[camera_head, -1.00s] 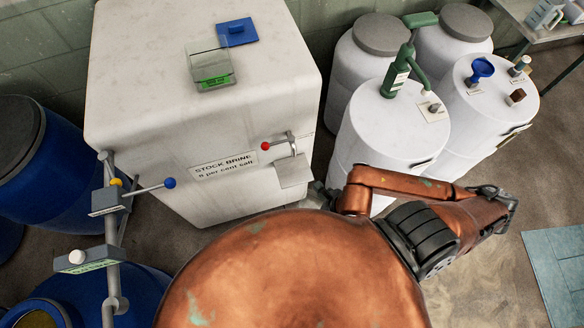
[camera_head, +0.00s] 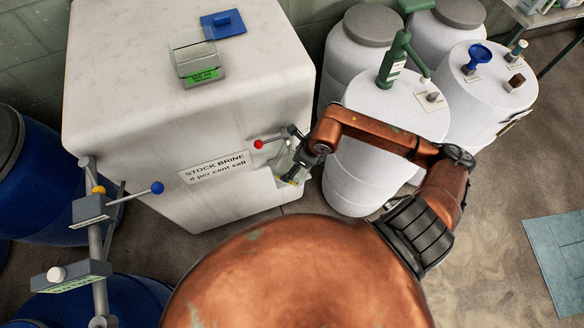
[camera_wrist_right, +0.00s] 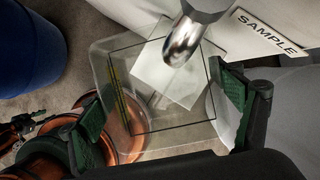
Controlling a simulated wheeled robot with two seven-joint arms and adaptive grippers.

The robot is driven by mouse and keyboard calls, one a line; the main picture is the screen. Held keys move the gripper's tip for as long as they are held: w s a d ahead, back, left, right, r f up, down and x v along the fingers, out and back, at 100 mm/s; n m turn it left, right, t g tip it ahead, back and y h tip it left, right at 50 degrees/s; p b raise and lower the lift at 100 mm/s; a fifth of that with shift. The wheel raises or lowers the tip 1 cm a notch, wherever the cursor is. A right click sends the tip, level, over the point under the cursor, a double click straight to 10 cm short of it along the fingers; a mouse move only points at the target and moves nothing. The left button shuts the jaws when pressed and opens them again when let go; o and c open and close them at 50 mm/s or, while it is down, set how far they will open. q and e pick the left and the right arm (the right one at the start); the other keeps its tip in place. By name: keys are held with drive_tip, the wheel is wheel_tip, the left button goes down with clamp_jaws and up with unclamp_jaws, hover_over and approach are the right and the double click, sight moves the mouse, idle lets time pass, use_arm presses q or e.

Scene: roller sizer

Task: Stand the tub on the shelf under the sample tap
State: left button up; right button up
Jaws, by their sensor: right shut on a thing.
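My right gripper (camera_head: 295,168) is shut on a clear, open-topped tub (camera_wrist_right: 130,95). The tub is at the front of the white brine tank, by the sample tap. In the wrist view the green finger pads grip two sides of it. The metal tap spout (camera_wrist_right: 187,38) is over the tub's far part. The pale square shelf (camera_wrist_right: 158,76) shows through the clear tub. I cannot tell whether the tub touches the shelf. In the head view the gripper and tub mostly hide the tap and shelf, and the red tap knob (camera_head: 258,144) shows. My left gripper is out of view.
A white drum (camera_head: 350,170) stands close right of my right gripper. Blue drums and a post with a blue-knobbed lever (camera_head: 156,188) are at the left.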

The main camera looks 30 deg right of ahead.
drive_tip(key=f, duration=0.5)
drive_tip(key=shift+w+f+b, duration=0.2)
drive_tip(key=shift+f+b, duration=0.1)
drive_tip(key=shift+b, duration=0.1)
drive_tip(key=o, duration=1.1)
drive_tip(key=shift+r, duration=0.1)
drive_tip(key=p+v, duration=0.2)
drive_tip(key=v, duration=1)
